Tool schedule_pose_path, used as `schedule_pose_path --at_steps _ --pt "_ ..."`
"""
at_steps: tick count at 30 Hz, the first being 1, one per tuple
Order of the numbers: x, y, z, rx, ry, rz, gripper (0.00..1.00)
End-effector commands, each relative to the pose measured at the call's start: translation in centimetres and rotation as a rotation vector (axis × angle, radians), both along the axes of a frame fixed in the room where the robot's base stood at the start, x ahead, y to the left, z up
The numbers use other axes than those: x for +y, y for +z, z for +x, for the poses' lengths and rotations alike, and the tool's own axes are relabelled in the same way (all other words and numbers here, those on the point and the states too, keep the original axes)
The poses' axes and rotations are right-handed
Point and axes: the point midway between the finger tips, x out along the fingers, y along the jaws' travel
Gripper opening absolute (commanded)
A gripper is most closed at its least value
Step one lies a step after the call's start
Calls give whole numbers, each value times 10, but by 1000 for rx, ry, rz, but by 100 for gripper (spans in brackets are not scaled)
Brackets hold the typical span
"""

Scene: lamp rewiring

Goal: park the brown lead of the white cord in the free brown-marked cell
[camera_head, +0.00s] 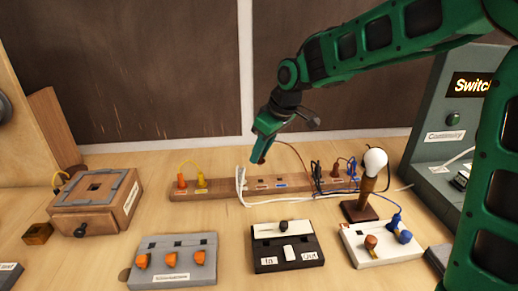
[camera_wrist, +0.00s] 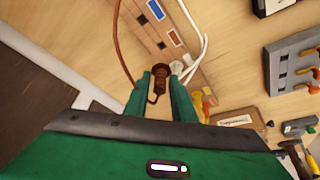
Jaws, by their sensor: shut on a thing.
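My gripper (camera_wrist: 160,80) is shut on the brown lead's end (camera_wrist: 158,84), a dark brown plug-like piece, in the wrist view. A thin brown wire (camera_wrist: 123,50) curves away from it. In the head view my gripper (camera_head: 258,160) hangs just above the wooden terminal strip (camera_head: 215,190), by the white cord's upright end (camera_head: 240,178). The white cord (camera_wrist: 197,45) also shows beside the fingers in the wrist view. The strip's brown mark (camera_wrist: 146,32) and blue mark (camera_wrist: 155,10) lie beyond the fingertips, with dark cells beside them. The held lead appears above the strip, apart from these cells.
Orange and yellow plugs (camera_head: 190,183) sit at the strip's left end. Dark, brown and blue leads (camera_head: 335,170) crowd its right part near the bulb stand (camera_head: 366,185). A grey switch box (camera_head: 172,262) and a black-and-white box (camera_head: 287,247) stand in front.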

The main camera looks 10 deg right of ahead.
Motion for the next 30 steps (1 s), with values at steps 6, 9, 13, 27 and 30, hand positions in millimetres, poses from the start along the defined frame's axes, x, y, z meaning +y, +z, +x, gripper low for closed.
schedule_pose_path --at_steps 6,9,13,27,30 --pt "-1 -17 3 6 -2 0 2" --pt "0 -24 4 5 -1 0 2" --pt "1 -33 3 7 1 0 2" --pt "2 -59 3 4 2 0 2" --pt "2 -61 3 4 2 0 2"
